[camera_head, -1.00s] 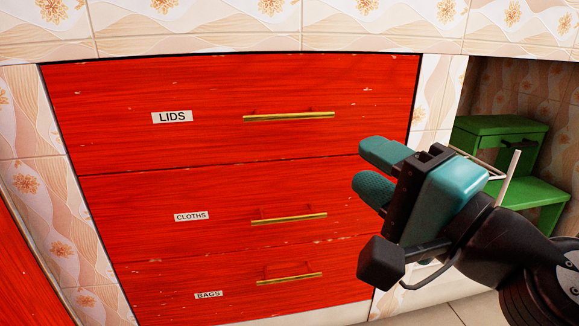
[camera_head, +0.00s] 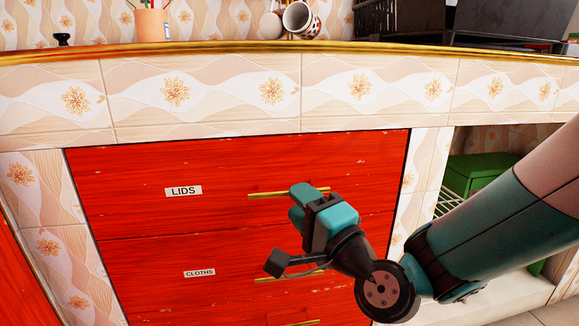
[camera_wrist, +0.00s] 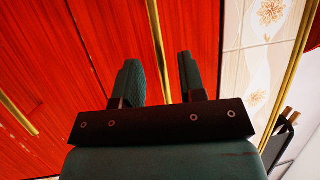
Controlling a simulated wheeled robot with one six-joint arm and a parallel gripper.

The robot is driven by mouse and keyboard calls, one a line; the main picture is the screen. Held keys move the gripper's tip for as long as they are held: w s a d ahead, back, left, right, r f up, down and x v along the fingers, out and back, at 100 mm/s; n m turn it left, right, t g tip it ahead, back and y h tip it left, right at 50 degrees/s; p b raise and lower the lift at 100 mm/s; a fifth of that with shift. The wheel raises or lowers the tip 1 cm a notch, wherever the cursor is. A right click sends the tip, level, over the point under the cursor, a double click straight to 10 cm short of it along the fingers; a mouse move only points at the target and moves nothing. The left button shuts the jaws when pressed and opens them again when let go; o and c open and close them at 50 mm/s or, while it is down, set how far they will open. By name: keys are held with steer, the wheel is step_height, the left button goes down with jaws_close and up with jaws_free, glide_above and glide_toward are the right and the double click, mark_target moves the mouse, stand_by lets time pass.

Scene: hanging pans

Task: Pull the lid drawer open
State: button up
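The red lid drawer (camera_head: 130,190) bears a "LIDS" label (camera_head: 183,191) and sits flush and shut at the top of the stack. Its thin brass handle (camera_head: 268,195) is partly hidden behind my gripper (camera_head: 299,206). In the wrist view, my gripper (camera_wrist: 160,80) is open, its two dark teal fingers apart. The lid drawer handle (camera_wrist: 157,45) runs lengthwise through the gap between them, with space showing on both sides. I cannot tell how deep the handle lies between the fingers.
Below is the cloths drawer (camera_head: 150,265), with its own handle (camera_wrist: 18,115) at the left of the wrist view. The counter's gold edge (camera_head: 200,52) overhangs above. A tiled panel (camera_head: 428,165) and a green box (camera_head: 480,175) stand right.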

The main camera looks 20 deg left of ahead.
steer(key=shift+p+x, duration=1.2)
steer(key=shift+x, duration=0.65)
jaws_close()
